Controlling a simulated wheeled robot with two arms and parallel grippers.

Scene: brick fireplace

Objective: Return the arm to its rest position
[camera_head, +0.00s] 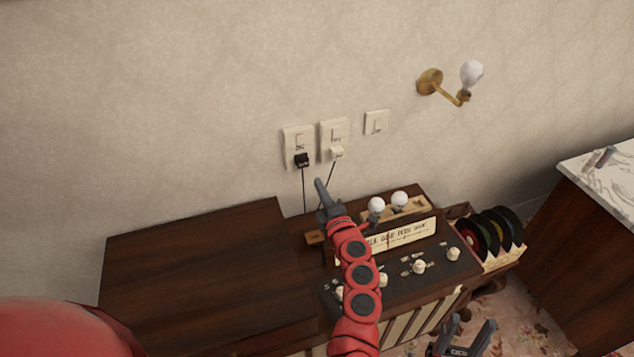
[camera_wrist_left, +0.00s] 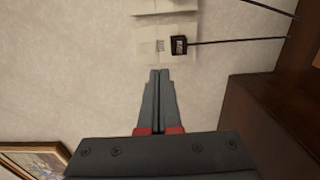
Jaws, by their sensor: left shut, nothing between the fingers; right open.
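My left arm reaches up over the dark wooden cabinet (camera_head: 200,262). My left gripper (camera_head: 320,185) points at the wall just below the wall plates, shut and empty. In the left wrist view the closed fingers (camera_wrist_left: 159,74) point toward a wall plate with a black plug (camera_wrist_left: 179,45). I cannot tell whether the fingertips touch anything. My right gripper (camera_head: 472,338) is open and empty at the bottom edge, low in front of the cabinet.
The black plug (camera_head: 302,160) and a white plug (camera_head: 336,153) have cords hanging down. A switch (camera_head: 376,122) and a brass bulb lamp (camera_head: 430,82) are on the wall. Bulbs (camera_head: 376,205), knobs (camera_head: 419,267) and records (camera_head: 490,240) are near my arm. A marble-topped cabinet (camera_head: 610,190) stands right.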

